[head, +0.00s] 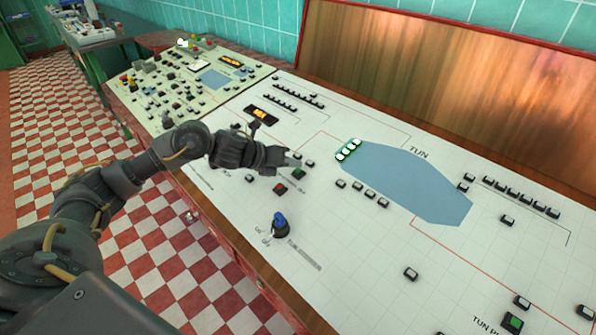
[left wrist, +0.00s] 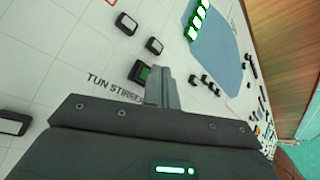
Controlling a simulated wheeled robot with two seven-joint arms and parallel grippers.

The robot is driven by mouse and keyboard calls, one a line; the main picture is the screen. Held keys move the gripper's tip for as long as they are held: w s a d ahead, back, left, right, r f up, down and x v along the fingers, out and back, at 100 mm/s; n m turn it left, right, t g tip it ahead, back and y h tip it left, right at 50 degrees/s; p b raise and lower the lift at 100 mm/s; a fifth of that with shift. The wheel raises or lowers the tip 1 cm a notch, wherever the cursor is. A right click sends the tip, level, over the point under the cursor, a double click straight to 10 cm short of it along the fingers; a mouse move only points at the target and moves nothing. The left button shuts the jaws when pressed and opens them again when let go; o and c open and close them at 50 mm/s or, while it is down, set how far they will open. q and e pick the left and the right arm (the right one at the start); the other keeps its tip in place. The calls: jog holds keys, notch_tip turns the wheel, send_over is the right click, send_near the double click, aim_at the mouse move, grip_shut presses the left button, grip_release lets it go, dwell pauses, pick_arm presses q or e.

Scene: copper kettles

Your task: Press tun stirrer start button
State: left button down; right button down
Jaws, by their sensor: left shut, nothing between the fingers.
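The tun stirrer start button is a dark square button with a green face (head: 299,174) on the white panel, left of the blue tun shape. In the left wrist view the green button (left wrist: 140,73) lies beside the words "TUN STIRRER", partly hidden by my fingers. My left gripper (head: 294,162) is shut and empty, its tips right at the button's upper edge in the head view. It also shows in the left wrist view (left wrist: 159,72). I cannot tell whether the tips touch the button. My right gripper is not in view.
A red button (head: 280,189) sits just left of and below the green one. A blue-topped knob (head: 280,224) stands up nearer the panel's front edge. Small black buttons (head: 370,193) line the blue tun shape (head: 410,180). Another green button (head: 513,322) is at the lower right.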

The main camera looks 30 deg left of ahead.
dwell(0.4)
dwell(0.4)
pick_arm(q)
jog(key=shift+w+f+b, duration=0.1)
jog(key=shift+f+b, duration=0.3)
jog(key=shift+b, duration=0.05)
jog(key=shift+d+f+b, duration=0.1)
jog(key=shift+f+b, duration=0.25)
dwell(0.5)
jog(key=shift+r, duration=0.15)
jog(key=shift+r+p, duration=0.6)
jog(key=shift+r, duration=0.05)
jog(key=shift+s+a+r+p, duration=0.1)
jog(key=shift+s+r+p, duration=0.1)
jog(key=shift+r+p, duration=0.55)
jog(key=shift+s+a+r+p, duration=0.1)
jog(key=shift+s+r+p, duration=0.1)
jog(key=shift+r+p, duration=0.5)
jog(key=shift+s+a+r+p, duration=0.15)
jog(key=shift+r+p, duration=0.3)
jog(key=shift+r, duration=0.55)
jog(key=shift+d, duration=0.1)
